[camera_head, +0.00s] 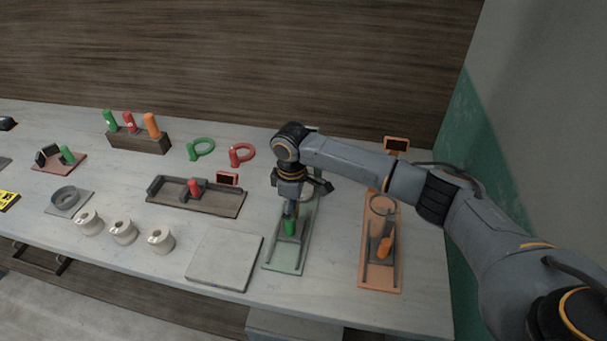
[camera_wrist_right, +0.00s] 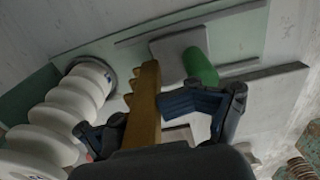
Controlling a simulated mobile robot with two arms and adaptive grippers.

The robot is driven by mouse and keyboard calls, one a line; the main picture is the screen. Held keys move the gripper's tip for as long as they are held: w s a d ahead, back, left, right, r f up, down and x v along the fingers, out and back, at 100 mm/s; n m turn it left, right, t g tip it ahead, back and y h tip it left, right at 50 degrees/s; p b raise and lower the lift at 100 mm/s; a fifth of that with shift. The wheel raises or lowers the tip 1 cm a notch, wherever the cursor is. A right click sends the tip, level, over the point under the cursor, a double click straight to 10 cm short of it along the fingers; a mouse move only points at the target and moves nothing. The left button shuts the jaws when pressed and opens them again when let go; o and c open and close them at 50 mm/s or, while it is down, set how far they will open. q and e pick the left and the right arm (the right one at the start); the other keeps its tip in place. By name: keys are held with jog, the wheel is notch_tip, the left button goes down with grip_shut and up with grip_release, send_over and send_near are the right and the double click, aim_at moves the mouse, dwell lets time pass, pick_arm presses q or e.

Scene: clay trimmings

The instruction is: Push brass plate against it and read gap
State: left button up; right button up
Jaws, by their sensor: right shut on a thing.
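The brass-coloured plate (camera_wrist_right: 146,105), with a notched edge, stands between the fingers of my right gripper (camera_wrist_right: 160,112) in the wrist view; the gripper is shut on it. Its far end is close to a grey block with a green handle (camera_wrist_right: 200,66); whether they touch is unclear. A white ribbed piece (camera_wrist_right: 68,115) lies left of the plate, by a dark round disc. In the head view my right gripper (camera_head: 291,212) is low over the green fixture (camera_head: 284,264), at its green handle (camera_head: 290,226). The brass plate is not distinguishable there. My left gripper is not in view.
An orange fixture (camera_head: 379,276) with a display (camera_head: 397,144) stands right of the green one. A grey slab (camera_head: 225,258) and white spools (camera_head: 161,240) lie left. A dark tray (camera_head: 196,205) with a red handle sits behind them. My arm hides the green fixture's back end.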

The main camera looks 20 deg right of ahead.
jog(key=shift+w+d+f+b, duration=0.2)
jog(key=shift+w+d, duration=0.15)
jog(key=shift+d, duration=0.1)
jog(key=shift+w+d+f+b, duration=0.15)
jog(key=shift+w+d, duration=0.2)
jog(key=shift+d, duration=0.1)
dwell(1.9)
jog(key=o, duration=1.4)
jog(key=shift+r, duration=0.1)
jog(key=shift+w+r, duration=0.1)
jog(key=shift+r, duration=0.1)
notch_tip(320, 180, up, 7)
jog(key=p, duration=0.8)
jog(key=shift+w, duration=0.15)
jog(key=shift+a+f, duration=0.1)
jog(key=shift+a, duration=0.05)
